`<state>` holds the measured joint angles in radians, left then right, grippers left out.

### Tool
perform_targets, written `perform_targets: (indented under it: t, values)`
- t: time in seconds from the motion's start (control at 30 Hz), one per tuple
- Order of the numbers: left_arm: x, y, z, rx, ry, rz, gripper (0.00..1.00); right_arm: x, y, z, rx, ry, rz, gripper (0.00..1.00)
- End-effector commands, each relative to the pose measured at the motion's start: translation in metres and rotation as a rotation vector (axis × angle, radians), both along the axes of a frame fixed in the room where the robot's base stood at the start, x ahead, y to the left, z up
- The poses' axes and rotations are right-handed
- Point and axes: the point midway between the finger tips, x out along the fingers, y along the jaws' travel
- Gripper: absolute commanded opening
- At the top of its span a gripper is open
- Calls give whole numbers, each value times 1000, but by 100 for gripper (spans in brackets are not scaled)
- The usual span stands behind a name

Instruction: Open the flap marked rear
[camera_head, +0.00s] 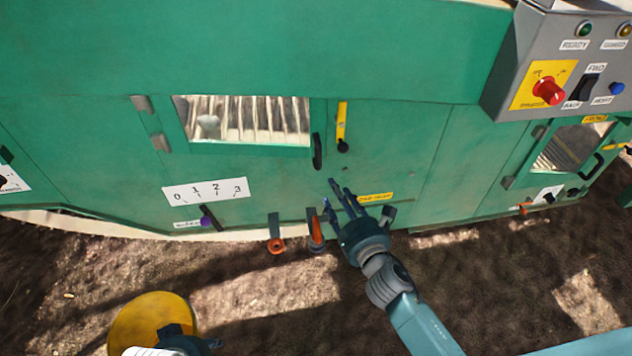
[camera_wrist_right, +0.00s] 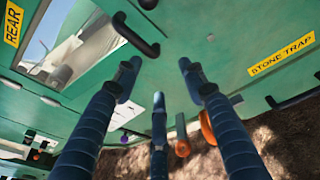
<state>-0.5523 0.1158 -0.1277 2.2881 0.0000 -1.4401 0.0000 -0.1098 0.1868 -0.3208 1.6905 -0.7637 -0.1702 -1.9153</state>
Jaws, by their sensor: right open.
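The rear flap (camera_head: 240,148) is a green panel with a window, hinges on its left edge and a black handle (camera_head: 317,151) on its right. It looks shut in the head view. The yellow REAR label (camera_wrist_right: 12,22) shows in the right wrist view, where the handle (camera_wrist_right: 136,36) lies beyond the fingers. A yellow latch (camera_head: 342,122) with a black knob is right of the handle. My right gripper (camera_head: 340,198) is open and empty, below the handle and latch, apart from both. A dark part at the lower left seems to be my left gripper (camera_head: 182,338); its fingers are unclear.
A yellow stone trap label (camera_head: 375,198) is beside my right gripper. Orange-ended levers (camera_head: 276,235) and a numbered scale (camera_head: 205,190) lie low on the panel. A grey control box (camera_head: 560,60) juts out upper right. A round yellow object (camera_head: 150,310) is lower left.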

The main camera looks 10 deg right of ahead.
Motion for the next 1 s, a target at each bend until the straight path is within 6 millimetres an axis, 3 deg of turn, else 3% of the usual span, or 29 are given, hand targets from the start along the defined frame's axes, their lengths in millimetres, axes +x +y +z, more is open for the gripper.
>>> perform_targets:
  t: [0.03, 0.1, 0.3, 0.47, 0.77, 1.0]
  values:
    - [-2, 1, -6, -1, -13, 1, 40, 3, 5, 2, -79, -69, 21, 42]
    - [-6, 1, 2, 0, -18, 1, 40, 5, 10, 19, -168, -138, 39, 42]
    - [-11, 2, 16, -1, -24, 2, 40, 11, 16, 42, -272, -215, 53, 42]
    - [-11, 2, 15, -1, -23, 2, 40, 32, 20, 44, -271, -216, 52, 42]
    - [-11, 2, 6, -1, -24, 2, 40, 88, 34, 42, -267, -213, 52, 42]
    - [17, -6, 12, -22, -128, -6, 40, 109, 39, 42, -268, -211, 52, 42]
